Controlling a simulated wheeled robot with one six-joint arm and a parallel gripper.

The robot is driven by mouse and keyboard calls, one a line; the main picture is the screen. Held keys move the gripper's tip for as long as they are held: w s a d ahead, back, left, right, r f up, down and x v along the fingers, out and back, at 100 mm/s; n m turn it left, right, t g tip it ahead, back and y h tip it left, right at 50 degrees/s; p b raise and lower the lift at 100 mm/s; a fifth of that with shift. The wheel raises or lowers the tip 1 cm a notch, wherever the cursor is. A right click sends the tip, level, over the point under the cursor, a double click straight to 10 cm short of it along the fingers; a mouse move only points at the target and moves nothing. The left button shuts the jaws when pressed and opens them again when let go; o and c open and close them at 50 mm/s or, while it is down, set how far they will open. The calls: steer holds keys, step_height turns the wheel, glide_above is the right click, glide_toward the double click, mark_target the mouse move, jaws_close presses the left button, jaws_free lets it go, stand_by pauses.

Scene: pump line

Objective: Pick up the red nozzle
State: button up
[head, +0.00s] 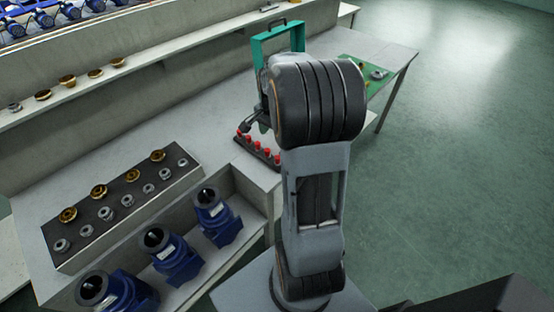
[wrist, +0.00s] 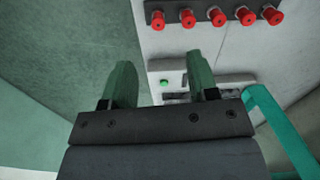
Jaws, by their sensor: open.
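Several red nozzles (head: 258,148) stand in a row on a dark strip (head: 266,163) on the grey bench, just left of my arm in the head view. They also show along the top edge of the wrist view (wrist: 216,17), on the dark strip (wrist: 202,5). My gripper (wrist: 158,60) is open and empty, its two green fingers apart. In the wrist picture the nozzles lie above the fingertips, clear of them. In the head view my arm hides most of my gripper.
A teal frame (head: 278,40) stands behind my arm and shows at the right in the wrist view (wrist: 280,130). Blue pumps (head: 213,217) and a dark tray of brass and grey parts (head: 130,190) are at the left. A green mat (head: 357,68) lies at the far right bench end.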

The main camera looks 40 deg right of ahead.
steer(key=shift+m, duration=0.7)
steer(key=f, duration=0.3)
steer(key=d+f, duration=0.1)
steer(key=f, duration=0.2)
steer(key=d+f, duration=0.1)
steer(key=f, duration=0.2)
steer(key=shift+w, duration=0.1)
steer(key=shift+d+f+p, duration=0.1)
steer(key=shift+f+p, duration=0.65)
steer(key=shift+f, duration=2.3)
steer(key=c, duration=1)
